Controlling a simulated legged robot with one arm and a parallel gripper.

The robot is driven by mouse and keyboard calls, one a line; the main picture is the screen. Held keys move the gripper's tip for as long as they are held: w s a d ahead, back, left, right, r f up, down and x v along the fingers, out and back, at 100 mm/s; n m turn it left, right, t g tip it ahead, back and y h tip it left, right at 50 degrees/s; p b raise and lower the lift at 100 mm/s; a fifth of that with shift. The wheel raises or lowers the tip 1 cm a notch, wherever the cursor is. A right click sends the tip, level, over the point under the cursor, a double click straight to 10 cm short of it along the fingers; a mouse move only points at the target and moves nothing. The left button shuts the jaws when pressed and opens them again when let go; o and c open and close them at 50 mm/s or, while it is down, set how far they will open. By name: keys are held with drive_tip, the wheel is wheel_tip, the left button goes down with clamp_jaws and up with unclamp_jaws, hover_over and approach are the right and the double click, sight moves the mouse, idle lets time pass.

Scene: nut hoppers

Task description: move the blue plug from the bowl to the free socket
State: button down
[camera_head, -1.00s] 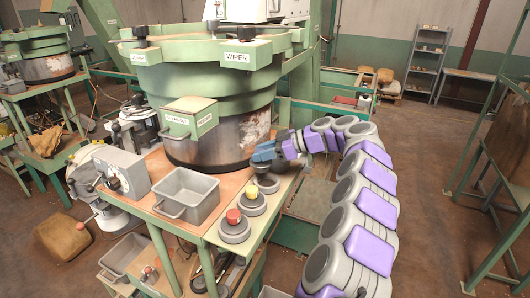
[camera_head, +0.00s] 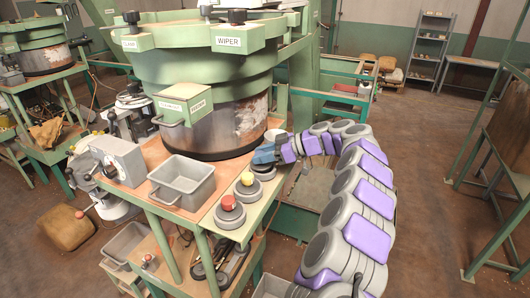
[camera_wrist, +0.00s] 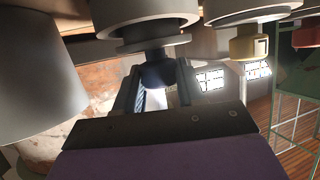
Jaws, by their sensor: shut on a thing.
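Sockets with a yellow plug (camera_head: 247,179) and a red plug (camera_head: 228,202) stand in front. A grey open bin (camera_head: 181,181) is to their left. The big green hopper (camera_head: 200,72) rises close behind the gripper. Open floor (camera_head: 425,170) lies right.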

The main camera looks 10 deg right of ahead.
drive_tip(key=shift+w+d, duration=0.2)
drive_tip(key=shift+d, duration=0.1)
drive_tip(key=shift+s+a, duration=0.15)
drive_tip(key=shift+a, duration=0.15)
drive_tip(key=shift+d+b, duration=0.45)
drive_tip(key=shift+b, duration=0.3)
drive_tip(key=shift+s+a+b, duration=0.1)
drive_tip(key=shift+a+b, duration=0.1)
drive_tip(key=shift+b, duration=0.5)
idle(0.5)
drive_tip(key=shift+f+b, duration=0.35)
drive_tip(key=shift+b, duration=0.1)
drive_tip(key=c, duration=1)
unclamp_jaws()
drive_tip(key=shift+o, duration=0.2)
drive_tip(key=shift+b+v, duration=0.35)
drive_tip(key=shift+v, duration=2.55)
drive_tip(key=shift+p+v, duration=0.65)
drive_tip(key=shift+v, duration=2)
